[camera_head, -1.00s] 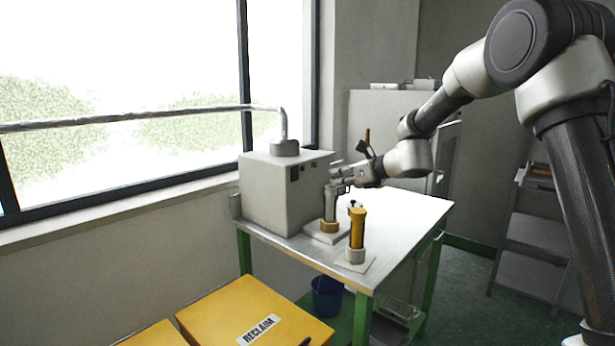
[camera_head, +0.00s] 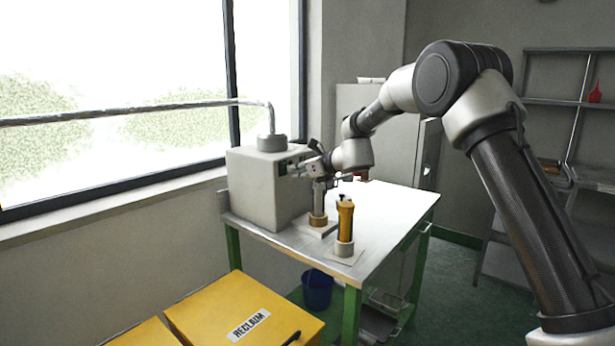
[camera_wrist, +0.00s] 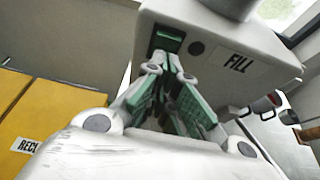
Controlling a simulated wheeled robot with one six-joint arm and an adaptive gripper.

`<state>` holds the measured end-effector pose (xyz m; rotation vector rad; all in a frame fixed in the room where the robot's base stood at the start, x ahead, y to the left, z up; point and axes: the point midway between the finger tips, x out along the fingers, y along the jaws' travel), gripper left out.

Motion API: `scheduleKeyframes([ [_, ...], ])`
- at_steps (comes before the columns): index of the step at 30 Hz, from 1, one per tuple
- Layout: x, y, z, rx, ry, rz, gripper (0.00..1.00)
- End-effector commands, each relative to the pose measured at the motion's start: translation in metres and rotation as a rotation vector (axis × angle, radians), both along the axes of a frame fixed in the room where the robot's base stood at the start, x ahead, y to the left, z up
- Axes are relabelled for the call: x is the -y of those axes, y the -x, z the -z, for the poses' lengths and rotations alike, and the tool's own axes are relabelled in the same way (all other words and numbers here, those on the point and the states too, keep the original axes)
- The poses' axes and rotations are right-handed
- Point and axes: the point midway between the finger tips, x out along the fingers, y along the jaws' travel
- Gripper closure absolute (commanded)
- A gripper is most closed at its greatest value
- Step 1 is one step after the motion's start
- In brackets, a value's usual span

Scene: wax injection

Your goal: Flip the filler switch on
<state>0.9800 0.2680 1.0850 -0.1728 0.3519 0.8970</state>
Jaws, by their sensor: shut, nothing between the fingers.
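The filler (camera_head: 252,190) is a pale grey box at the table's left end with a pipe on top. In the wrist view its front face (camera_wrist: 268,78) has a "FILL" label, a dark round spot and a green rectangular switch (camera_wrist: 168,38) in a dark frame. My gripper (camera_head: 298,170) is at the upper front of the filler. In the wrist view my gripper (camera_wrist: 166,67) is shut and empty, its tips just below the switch. I cannot tell whether they touch it, or which way the switch is set.
A silver cylinder (camera_head: 318,196) on a yellowish base stands in front of the filler, under my gripper. A yellow cylinder (camera_head: 345,222) stands nearer the table's front edge. The table's (camera_head: 395,200) right side is clear. A yellow "RECLAIM" box (camera_head: 225,305) is below left.

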Motion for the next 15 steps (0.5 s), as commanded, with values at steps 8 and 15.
scheduleKeyframes([
  [8, -0.0095, -0.0079, -0.0039, -0.002, 0.002, 0.001, 1.0],
  [15, -0.0096, -0.0078, -0.0043, -0.002, 0.001, 0.001, 1.0],
])
